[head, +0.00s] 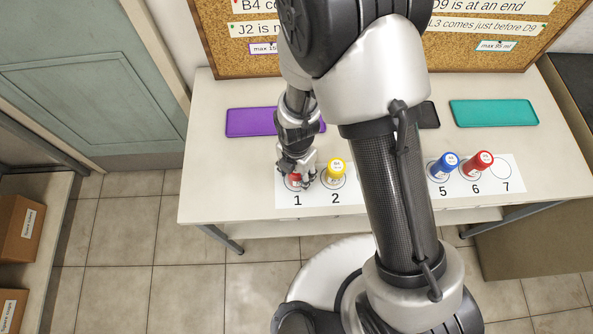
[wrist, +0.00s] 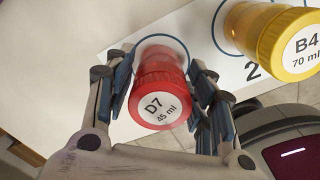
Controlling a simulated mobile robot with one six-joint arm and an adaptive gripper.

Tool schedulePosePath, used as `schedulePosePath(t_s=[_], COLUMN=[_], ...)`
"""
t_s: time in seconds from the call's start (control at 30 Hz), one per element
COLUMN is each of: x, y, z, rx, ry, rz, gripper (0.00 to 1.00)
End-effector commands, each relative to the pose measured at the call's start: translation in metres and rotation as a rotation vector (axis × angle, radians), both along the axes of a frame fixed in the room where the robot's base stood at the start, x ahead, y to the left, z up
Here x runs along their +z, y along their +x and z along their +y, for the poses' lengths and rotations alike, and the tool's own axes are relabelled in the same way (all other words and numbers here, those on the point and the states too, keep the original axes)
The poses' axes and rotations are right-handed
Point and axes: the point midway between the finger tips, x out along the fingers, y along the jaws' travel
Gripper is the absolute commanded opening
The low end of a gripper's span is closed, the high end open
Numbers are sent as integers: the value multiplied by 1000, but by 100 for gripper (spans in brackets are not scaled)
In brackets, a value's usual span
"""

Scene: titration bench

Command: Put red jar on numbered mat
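A red jar (wrist: 160,72) marked D7, 45 ml, is between my gripper's fingers; its body (head: 294,181) partly shows in the head view at circle 1 of the white numbered mat (head: 393,201). My gripper (wrist: 163,85) has a finger close against each side of it, and it appears shut on the jar. The jar's base is at circle 1; I cannot tell whether it touches the mat. A second red jar (head: 478,163) stands at 6. Circle 7 (head: 502,170) is empty. My arm hides the middle of the mat.
A yellow jar (head: 336,170) marked B4, 70 ml, stands close beside my gripper at 2. A blue jar (head: 444,164) stands at 5. Purple (head: 249,121) and teal (head: 493,113) trays lie empty behind the mat. A corkboard with notes (head: 463,50) stands at the back.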

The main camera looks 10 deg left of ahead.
Motion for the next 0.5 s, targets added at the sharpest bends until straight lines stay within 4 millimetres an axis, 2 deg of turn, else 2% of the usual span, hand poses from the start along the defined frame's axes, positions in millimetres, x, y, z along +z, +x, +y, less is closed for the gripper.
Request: schedulePosePath(t_s=[0.1, 0.37, 0.5], x=[0, 0, 7], y=[0, 0, 0], z=[0, 0, 0], rx=[0, 0, 0], ry=[0, 0, 1], rz=[0, 0, 0], gripper=[60, 60, 60])
